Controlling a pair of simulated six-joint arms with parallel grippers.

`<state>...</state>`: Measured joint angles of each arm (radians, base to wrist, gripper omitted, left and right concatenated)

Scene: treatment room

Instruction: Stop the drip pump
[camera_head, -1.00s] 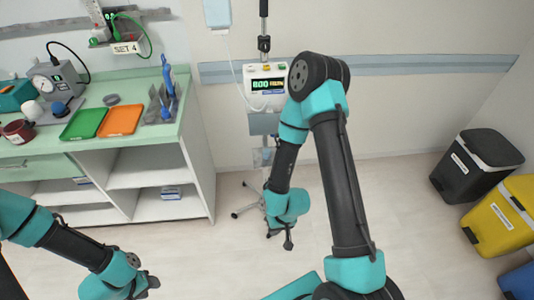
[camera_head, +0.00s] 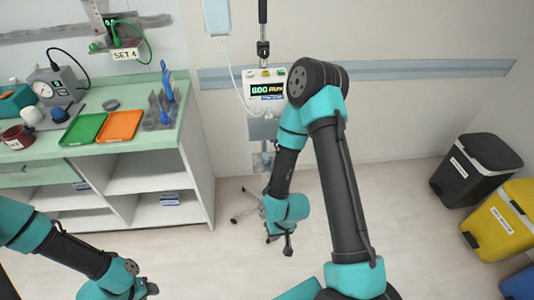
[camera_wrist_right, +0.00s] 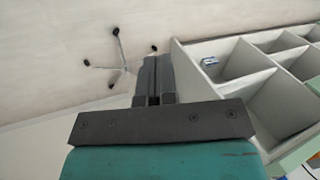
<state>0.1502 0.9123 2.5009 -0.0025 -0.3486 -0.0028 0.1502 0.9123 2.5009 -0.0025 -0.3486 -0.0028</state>
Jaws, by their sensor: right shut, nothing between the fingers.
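The drip pump (camera_head: 256,88) is a white box on a pole by the wall, in the upper middle of the head view. Its lit display shows green and orange characters.
A green-topped counter (camera_head: 80,159) with trays and instruments stands at the left. The pump's wheeled stand foot (camera_wrist_right: 122,68) shows in the wrist view. A black bin (camera_head: 475,168) and a yellow bin (camera_head: 503,222) stand at the right. The floor between is clear.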

